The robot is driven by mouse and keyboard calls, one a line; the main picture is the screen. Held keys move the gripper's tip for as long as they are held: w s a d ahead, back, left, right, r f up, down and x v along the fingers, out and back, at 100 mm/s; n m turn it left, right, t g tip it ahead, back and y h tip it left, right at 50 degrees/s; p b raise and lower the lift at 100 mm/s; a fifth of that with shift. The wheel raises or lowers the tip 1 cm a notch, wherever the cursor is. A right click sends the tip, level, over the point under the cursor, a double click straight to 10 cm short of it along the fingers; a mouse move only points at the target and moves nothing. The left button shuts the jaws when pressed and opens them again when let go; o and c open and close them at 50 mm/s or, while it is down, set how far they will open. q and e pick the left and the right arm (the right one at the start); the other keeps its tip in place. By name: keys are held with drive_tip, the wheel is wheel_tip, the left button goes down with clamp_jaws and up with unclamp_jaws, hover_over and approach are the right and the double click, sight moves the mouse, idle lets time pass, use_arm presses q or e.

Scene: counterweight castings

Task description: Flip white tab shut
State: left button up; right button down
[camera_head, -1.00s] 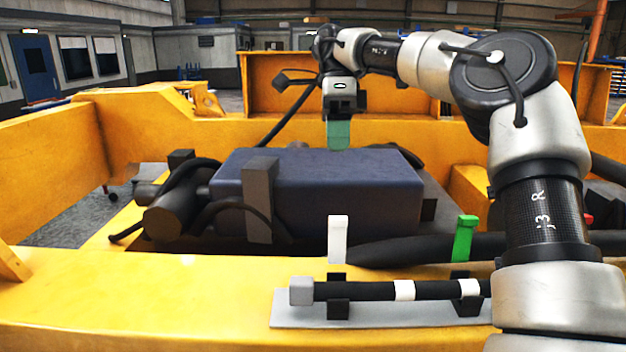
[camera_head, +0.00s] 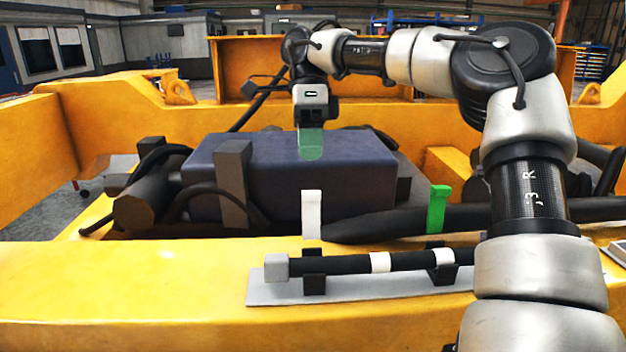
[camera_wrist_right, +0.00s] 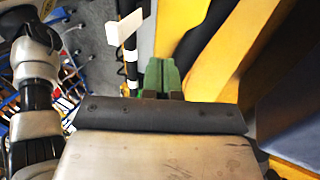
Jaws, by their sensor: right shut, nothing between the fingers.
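The white tab (camera_head: 311,214) stands upright behind the near yellow beam, by the left end of a black rod (camera_head: 340,264). The wrist view also shows the white tab (camera_wrist_right: 125,28), ahead and left of the fingers. A green tab (camera_head: 438,208) stands farther right along the rod, tilted slightly. My right gripper (camera_head: 311,152), with green fingers, hangs above and beyond the white tab in the head view. Its fingers (camera_wrist_right: 160,78) are together and empty, apart from the tab. My left gripper is in neither view.
The rod, with white bands and a grey end, rests in black clips on a grey plate (camera_head: 345,290). A dark blue block (camera_head: 350,175) lies behind the tabs, with black hoses and a grey upright plate (camera_head: 232,185) beside it. Yellow frame walls (camera_head: 110,300) surround this.

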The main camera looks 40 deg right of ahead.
sight(311, 217)
drive_tip(key=s+a+f+p, duration=0.2)
drive_tip(key=s+a+f, duration=0.1)
drive_tip(key=s, duration=0.1)
drive_tip(key=shift+s+a+p, duration=0.2)
drive_tip(key=shift+a+p, duration=0.1)
drive_tip(key=shift+p, duration=0.05)
drive_tip(key=shift+d, duration=0.1)
